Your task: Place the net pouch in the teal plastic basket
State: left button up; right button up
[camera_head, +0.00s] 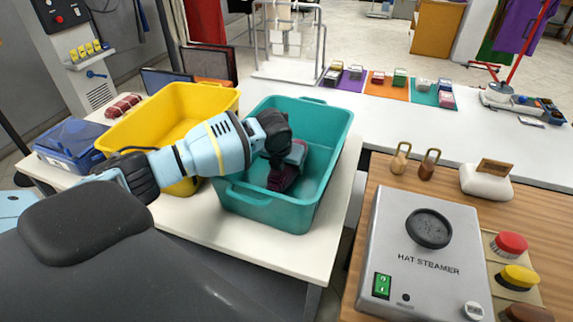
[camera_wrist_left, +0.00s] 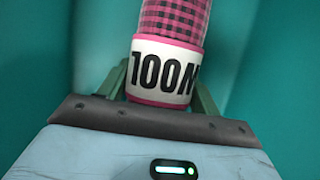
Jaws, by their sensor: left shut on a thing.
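The teal plastic basket (camera_head: 328,166) stands on the white table, to the right of a yellow basket. My left arm reaches in from the left, and my left gripper (camera_head: 284,168) is down inside the teal basket. It is shut on a pink-and-black checked, netted thing with a white lettered band, which looks like the net pouch (camera_wrist_left: 174,20). In the head view the pouch (camera_head: 282,181) shows as a dark red shape below the gripper. In the wrist view, teal surrounds it; I cannot tell whether it touches the basket floor. My right gripper is not in view.
The yellow basket (camera_head: 149,118) stands close on the left, under my arm. A hat steamer (camera_head: 425,255) stands on the wooden counter at right. Small packs on coloured mats lie behind.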

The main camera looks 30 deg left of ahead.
pick_arm(q)
jog(key=o, duration=0.8)
jog(key=shift+f, duration=0.15)
jog(key=shift+c, duration=0.2)
jog(key=o, duration=0.4)
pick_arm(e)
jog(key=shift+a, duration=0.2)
pick_arm(q)
jog(key=shift+s+r, duration=0.15)
jog(key=shift+r, duration=0.45)
jog(key=p+v, duration=0.1)
jog(key=v, duration=0.9)
jog(key=shift+r, duration=0.1)
jog(key=shift+s+d+r+p, duration=0.1)
jog(key=shift+s+r+p, duration=0.2)
jog(key=shift+r, duration=0.1)
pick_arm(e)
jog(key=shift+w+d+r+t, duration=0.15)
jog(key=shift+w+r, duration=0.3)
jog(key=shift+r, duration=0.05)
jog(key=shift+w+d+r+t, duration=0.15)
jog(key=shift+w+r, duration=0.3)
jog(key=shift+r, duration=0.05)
